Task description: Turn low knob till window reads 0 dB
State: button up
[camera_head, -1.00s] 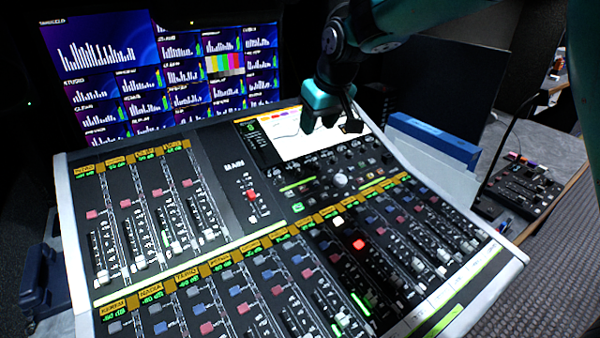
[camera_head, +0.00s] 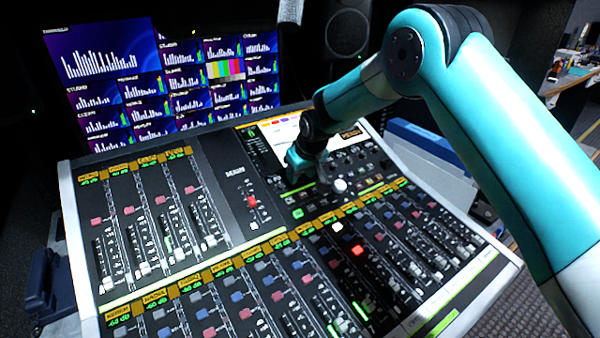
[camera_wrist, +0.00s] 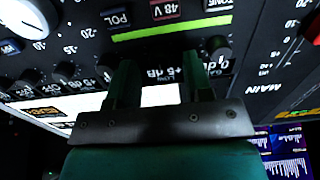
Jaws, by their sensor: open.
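The mixing console (camera_head: 235,185) has a row of small black knobs below its screen. In the wrist view, upside down, one black knob (camera_wrist: 217,46) sits just beyond the right finger, and another (camera_wrist: 107,63) stands left of the left finger. Which one is the low knob I cannot tell. Printed dB figures, partly hidden, show around and between the fingers; one reads like +5 dB. My gripper (camera_wrist: 162,78) is open and empty, its two fingers close over the panel. In the head view my gripper (camera_head: 305,168) hides the knobs under it.
A big white knob (camera_head: 340,186) stands right of my gripper; it also shows in the wrist view (camera_wrist: 22,18). A green light strip (camera_wrist: 172,32) and the console screen (camera_head: 282,140) are close by. Fader rows fill the front. Monitors (camera_head: 160,75) stand behind.

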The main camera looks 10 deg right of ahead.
jog(key=shift+w+f, duration=0.15)
jog(key=shift+f, duration=0.35)
grip_shut()
jog(key=shift+n, duration=0.3)
jog(key=shift+a+n+b, duration=0.1)
jog(key=shift+n+b, duration=0.5)
jog(key=shift+n, duration=0.3)
jog(key=shift+n+b, duration=0.5)
jog(key=shift+n, duration=1)
jog(key=shift+n, duration=0.3)
